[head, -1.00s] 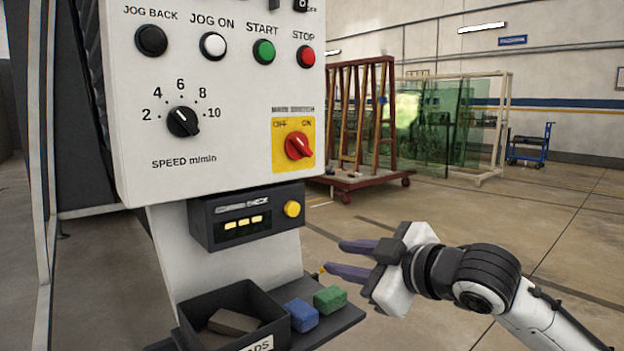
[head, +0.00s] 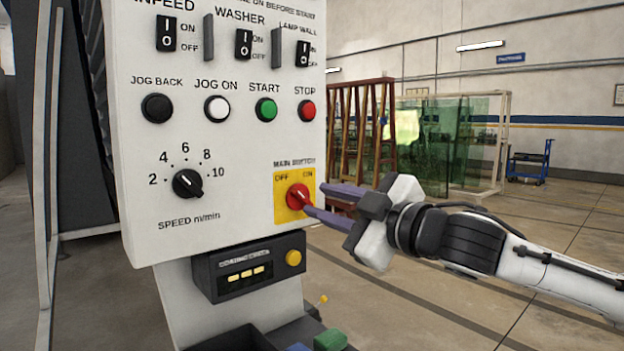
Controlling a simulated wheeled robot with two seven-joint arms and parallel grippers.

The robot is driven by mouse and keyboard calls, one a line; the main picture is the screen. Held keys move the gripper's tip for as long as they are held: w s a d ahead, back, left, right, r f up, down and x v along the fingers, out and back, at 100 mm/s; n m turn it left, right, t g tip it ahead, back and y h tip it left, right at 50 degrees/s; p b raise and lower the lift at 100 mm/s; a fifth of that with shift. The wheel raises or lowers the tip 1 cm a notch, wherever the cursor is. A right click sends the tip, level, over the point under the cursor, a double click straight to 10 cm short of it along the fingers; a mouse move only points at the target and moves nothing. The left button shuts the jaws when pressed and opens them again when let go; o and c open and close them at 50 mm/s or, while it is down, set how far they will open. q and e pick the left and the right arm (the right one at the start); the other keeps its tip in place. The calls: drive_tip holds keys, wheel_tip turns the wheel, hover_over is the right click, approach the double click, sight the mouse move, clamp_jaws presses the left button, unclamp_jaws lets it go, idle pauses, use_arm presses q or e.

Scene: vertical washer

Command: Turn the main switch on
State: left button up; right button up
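The main switch is a red rotary knob (head: 297,196) on a yellow plate (head: 284,214) at the lower right of the white control panel (head: 235,150). OFF is printed at the plate's upper left and ON at its upper right. The knob's grip seems to slant from upper left to lower right; I cannot tell its setting for sure. My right gripper (head: 313,198) comes in from the right, open, its two purple fingers apart with their tips at the knob's right side. I cannot tell whether they touch it. My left gripper is not in view.
The speed dial (head: 188,183) is left of the switch, with the stop button (head: 307,110) and other buttons above. Behind my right arm stand a brown rack (head: 372,130) and glass panes (head: 440,140).

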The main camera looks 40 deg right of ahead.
sight(304, 197)
drive_tip(key=w+p, duration=0.1)
drive_tip(key=p, duration=0.1)
drive_tip(key=w+p, duration=0.2)
drive_tip(key=shift+w+a, duration=0.2)
drive_tip(key=shift+w, duration=0.1)
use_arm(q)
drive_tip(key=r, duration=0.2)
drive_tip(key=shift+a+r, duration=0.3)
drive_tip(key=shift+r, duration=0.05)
use_arm(e)
drive_tip(key=shift+f, duration=0.1)
drive_tip(key=shift+c, duration=0.4)
clamp_jaws()
